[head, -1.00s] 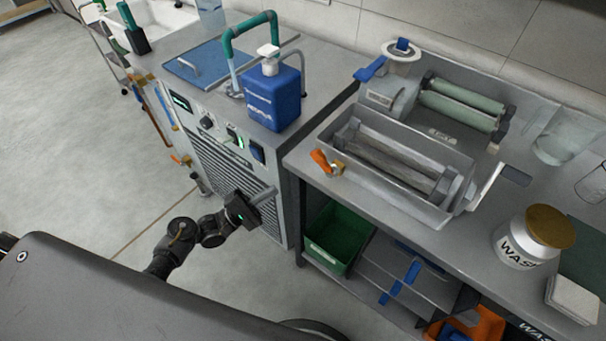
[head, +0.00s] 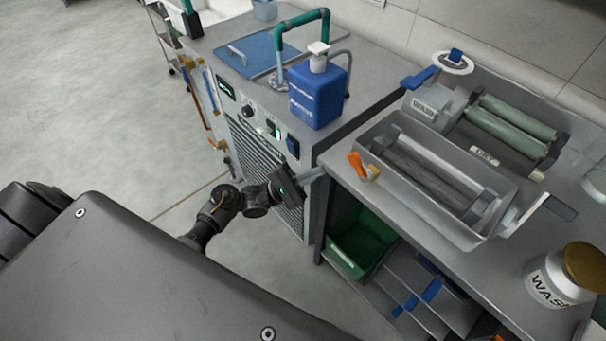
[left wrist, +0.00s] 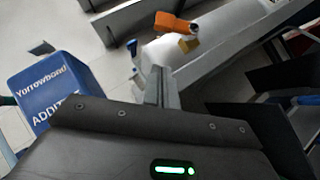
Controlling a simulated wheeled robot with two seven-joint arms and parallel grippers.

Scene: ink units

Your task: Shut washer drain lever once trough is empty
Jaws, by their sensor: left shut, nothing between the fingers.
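The washer trough (head: 506,214) is a long grey tray on the bench. A grey roller lies in it and I see no liquid, though its floor is partly hidden. The orange drain lever (head: 356,164) sits on a brass valve (head: 373,173) at the trough's near left corner. The lever slants up and away from the trough. My left gripper (head: 318,173) is shut and empty, a little left of the lever and apart from it. In the left wrist view the lever (left wrist: 172,23) is just beyond the closed fingertips (left wrist: 158,72). My right gripper is not in view.
A blue additive bottle (head: 318,95) stands on the cabinet left of the lever. A green roller unit (head: 510,125) is behind the trough. A white jar (head: 553,280) stands at right, and a green bin (head: 362,243) is under the bench.

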